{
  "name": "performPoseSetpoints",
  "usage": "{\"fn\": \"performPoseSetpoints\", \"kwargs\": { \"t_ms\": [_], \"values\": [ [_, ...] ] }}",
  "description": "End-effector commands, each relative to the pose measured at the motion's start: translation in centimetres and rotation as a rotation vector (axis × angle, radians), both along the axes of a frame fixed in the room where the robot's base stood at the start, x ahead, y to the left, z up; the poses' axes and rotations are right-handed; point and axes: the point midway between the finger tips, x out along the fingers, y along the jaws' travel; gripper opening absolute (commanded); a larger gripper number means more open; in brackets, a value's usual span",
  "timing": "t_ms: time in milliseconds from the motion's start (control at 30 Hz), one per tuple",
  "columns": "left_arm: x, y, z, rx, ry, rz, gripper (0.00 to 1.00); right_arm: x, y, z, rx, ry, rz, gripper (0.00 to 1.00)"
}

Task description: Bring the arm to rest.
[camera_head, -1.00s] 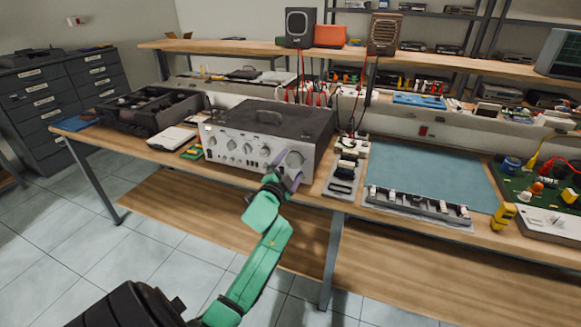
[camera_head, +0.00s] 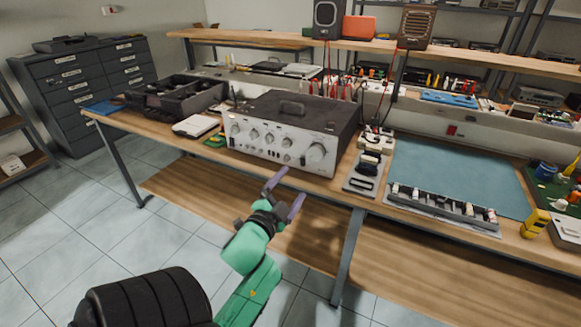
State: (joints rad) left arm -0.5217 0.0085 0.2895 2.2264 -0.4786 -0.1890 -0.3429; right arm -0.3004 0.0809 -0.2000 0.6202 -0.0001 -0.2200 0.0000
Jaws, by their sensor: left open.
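My left arm is green and comes in from the bottom of the head view. Its gripper (camera_head: 285,193) has two purple fingers, spread apart with nothing between them. It is in front of the workbench's front edge (camera_head: 325,187), below and apart from the silver hi-fi amplifier (camera_head: 275,138). The amplifier stands upright on the bench with its knobs facing me; its large right knob is clear of the gripper. My right gripper is not in view.
A black open case (camera_head: 178,98) and a white device (camera_head: 195,126) stand left of the amplifier. A grey parts tray (camera_head: 440,208) and a blue-green mat (camera_head: 450,172) lie to the right. A lower wooden shelf (camera_head: 400,265) runs beneath. Tiled floor at left is clear.

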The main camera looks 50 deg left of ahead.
Motion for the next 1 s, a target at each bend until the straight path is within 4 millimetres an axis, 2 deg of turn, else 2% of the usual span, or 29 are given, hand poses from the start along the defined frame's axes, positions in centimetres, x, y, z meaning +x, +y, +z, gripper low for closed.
{"fn": "performPoseSetpoints", "kwargs": {
  "t_ms": [367,467,567,600,633,667,700,767,800,867,900,967,1000],
  "values": [
    [0.1,0.0,-0.3,-0.005,0.005,-0.002,0.96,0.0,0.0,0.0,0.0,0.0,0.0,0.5],
    [0.7,-0.3,-3.3,-0.058,0.053,-0.011,0.96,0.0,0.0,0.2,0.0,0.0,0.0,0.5],
    [1.4,-1.5,-10.3,-0.18,0.164,-0.031,0.96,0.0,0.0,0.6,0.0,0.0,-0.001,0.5],
    [1.3,-2.3,-13.9,-0.24,0.225,-0.038,0.96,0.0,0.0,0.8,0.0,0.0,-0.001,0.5],
    [1.1,-3.0,-16.7,-0.288,0.272,-0.04,0.96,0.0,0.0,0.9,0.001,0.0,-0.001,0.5],
    [0.8,-3.8,-19.4,-0.333,0.319,-0.044,0.96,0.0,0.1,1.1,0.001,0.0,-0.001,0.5],
    [0.0,-4.8,-23.0,-0.392,0.385,-0.044,0.96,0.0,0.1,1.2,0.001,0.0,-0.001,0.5],
    [-1.6,-6.5,-28.2,-0.476,0.485,-0.039,0.96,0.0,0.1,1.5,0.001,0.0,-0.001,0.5],
    [-3.2,-7.7,-31.6,-0.527,0.556,-0.031,0.96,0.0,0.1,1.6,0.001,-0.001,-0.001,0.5],
    [-6.0,-9.4,-36.3,-0.601,0.662,-0.012,0.96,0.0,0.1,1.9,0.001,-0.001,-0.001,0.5],
    [-8.3,-10.4,-39.2,-0.645,0.735,0.006,0.96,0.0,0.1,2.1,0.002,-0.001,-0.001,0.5],
    [-12.2,-11.7,-43.1,-0.704,0.847,0.042,0.96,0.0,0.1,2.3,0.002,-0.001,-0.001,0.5],
    [-15.2,-12.4,-45.4,-0.736,0.923,0.071,0.96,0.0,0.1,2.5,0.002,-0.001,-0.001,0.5]
  ]
}}
